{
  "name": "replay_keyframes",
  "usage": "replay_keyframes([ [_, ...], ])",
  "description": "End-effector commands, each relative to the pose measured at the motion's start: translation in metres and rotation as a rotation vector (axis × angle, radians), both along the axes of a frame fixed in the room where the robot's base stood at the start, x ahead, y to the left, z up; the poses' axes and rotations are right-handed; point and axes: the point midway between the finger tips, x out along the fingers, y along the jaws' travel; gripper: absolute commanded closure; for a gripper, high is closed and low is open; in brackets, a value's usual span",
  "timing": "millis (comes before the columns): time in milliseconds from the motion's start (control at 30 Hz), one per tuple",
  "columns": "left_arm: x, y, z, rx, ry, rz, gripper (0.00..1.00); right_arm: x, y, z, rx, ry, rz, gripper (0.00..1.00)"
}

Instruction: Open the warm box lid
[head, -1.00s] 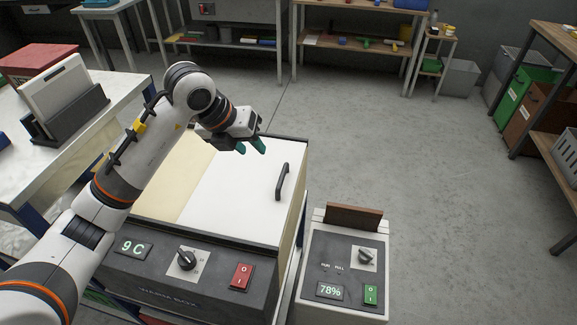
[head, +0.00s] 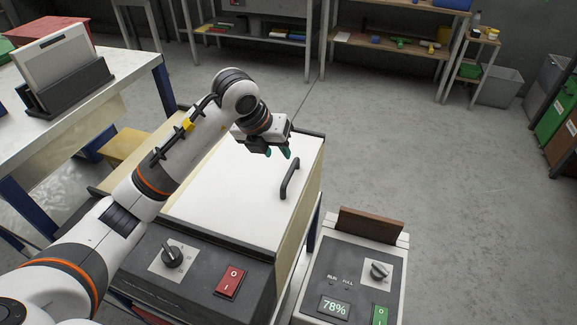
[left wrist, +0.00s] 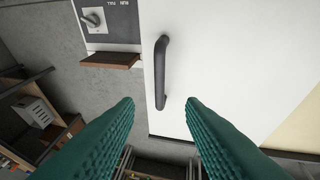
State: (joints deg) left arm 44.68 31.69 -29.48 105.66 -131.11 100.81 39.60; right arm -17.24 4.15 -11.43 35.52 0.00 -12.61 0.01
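The warm box has a flat white lid (head: 235,190) that lies shut, with a black bar handle (head: 290,178) near its right edge. Its dark front panel (head: 205,268) carries a knob and a red switch. My left gripper (head: 279,153) is above the lid, just beyond and left of the handle in the head view. Its teal fingers are apart and empty. In the left wrist view the handle (left wrist: 162,72) is ahead of the open fingertips (left wrist: 160,102), and its near end shows between them, apart from both. My right gripper is not in view.
A smaller machine (head: 345,285) with a brown flap (head: 371,225) and a 78% display stands right of the box. A table with a dark holder (head: 68,88) is at the left. Shelves line the back. The floor (head: 430,160) at the right is clear.

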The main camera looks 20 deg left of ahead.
Motion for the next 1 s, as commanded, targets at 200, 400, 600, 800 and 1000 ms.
replay_keyframes([
  [200,0.017,-0.010,-0.042,-0.003,0.005,0.001,0.64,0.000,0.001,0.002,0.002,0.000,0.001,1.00],
  [400,0.028,-0.015,-0.068,-0.001,0.002,0.000,0.64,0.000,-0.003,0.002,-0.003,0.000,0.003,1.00],
  [600,0.033,-0.017,-0.080,-0.001,0.000,0.000,0.64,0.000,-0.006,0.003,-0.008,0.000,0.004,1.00],
  [800,0.033,-0.017,-0.080,-0.001,0.000,-0.001,0.64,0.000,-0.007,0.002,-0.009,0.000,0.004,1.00],
  [1000,0.033,-0.017,-0.080,-0.001,0.000,-0.001,0.87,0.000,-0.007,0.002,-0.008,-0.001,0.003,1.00],
])
